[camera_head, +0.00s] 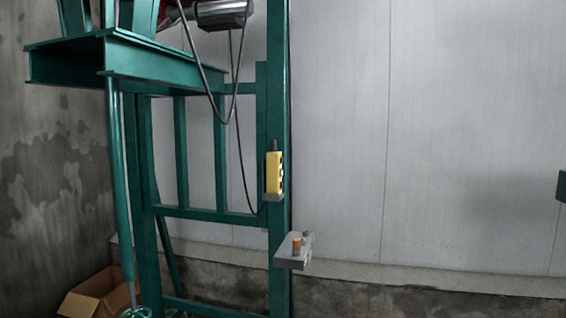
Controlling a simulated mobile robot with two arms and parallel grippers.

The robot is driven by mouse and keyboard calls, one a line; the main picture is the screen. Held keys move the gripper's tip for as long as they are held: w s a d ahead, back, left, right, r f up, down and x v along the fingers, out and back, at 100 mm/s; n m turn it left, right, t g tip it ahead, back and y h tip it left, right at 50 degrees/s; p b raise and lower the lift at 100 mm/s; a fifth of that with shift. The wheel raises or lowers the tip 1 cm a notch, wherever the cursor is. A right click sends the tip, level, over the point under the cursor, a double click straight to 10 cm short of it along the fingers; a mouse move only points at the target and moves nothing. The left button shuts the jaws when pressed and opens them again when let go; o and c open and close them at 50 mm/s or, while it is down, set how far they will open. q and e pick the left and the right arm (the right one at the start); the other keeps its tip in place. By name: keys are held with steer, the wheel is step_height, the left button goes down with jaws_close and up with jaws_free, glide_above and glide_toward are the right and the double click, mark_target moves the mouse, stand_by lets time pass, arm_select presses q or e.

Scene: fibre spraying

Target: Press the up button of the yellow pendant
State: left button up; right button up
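The yellow pendant (273,174) is upright against the green post in the middle of the view. Its narrow face with dark round buttons is turned to the right and seen at a steep angle. The buttons are too small to tell which one is up. Neither of my grippers is in view.
A green steel frame (278,100) with a platform (160,58) fills the left. A grey bracket (292,252) with an orange-brown peg (296,245) juts out below the pendant. A cardboard box (95,295) lies lower left. Pale wall panels (440,120) stand to the right.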

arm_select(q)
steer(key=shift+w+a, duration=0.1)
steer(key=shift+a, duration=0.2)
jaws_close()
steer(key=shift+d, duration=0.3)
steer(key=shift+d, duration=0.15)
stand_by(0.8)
